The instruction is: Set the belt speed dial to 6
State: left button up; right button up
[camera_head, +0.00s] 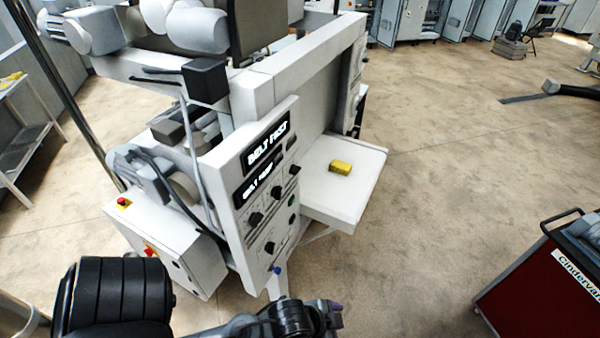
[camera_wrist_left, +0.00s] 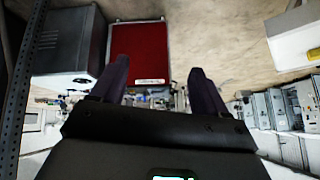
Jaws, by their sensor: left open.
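The control panel (camera_head: 265,200) of the white sheeter faces me in the head view. It carries several black dials: an upper row with dials (camera_head: 256,218), (camera_head: 276,192) and (camera_head: 295,169), and a lower dial (camera_head: 270,247). Their markings are too small to read, so I cannot tell which is the belt speed dial or its setting. Above them are two dark displays, the upper reading "BELT FAST" (camera_head: 267,144). My left gripper (camera_wrist_left: 160,66) is open and empty in the left wrist view. In the head view, its wrist is low, below the panel, apart from the dials. My right gripper is not seen.
A yellow block (camera_head: 341,167) lies on the white side shelf (camera_head: 330,195). A control box with a red emergency button (camera_head: 124,202) stands left of the panel. A red cart (camera_head: 530,285) is at the right. Open floor lies between the shelf and cart.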

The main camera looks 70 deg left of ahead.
pick_arm(q)
jog(key=w+a+f+t+y, duration=0.1)
jog(key=w+a+t+y, duration=0.15)
jog(key=w+a, duration=0.3)
jog(key=n+g+y+b, duration=0.9)
jog(key=n+y+b, duration=0.3)
jog(key=y+b, duration=1.1)
send_near(299, 170)
jog(key=s+f+y+p, duration=0.1)
jog(key=s+y+p, duration=0.2)
jog(key=w+f+n+g+h+b, duration=0.4)
jog(key=w+n+g+h+b, duration=0.35)
jog(key=n+g+b, duration=0.5)
notch_tip(299, 170, up, 6)
jog(key=w+n+g+h+b, duration=0.1)
jog(key=w+n+h+b, duration=0.1)
jog(key=b, duration=0.3)
jog(key=x, duration=0.5)
jog(key=p+x, duration=0.1)
jog(key=x, duration=0.4)
jog(key=shift+s+r, duration=0.3)
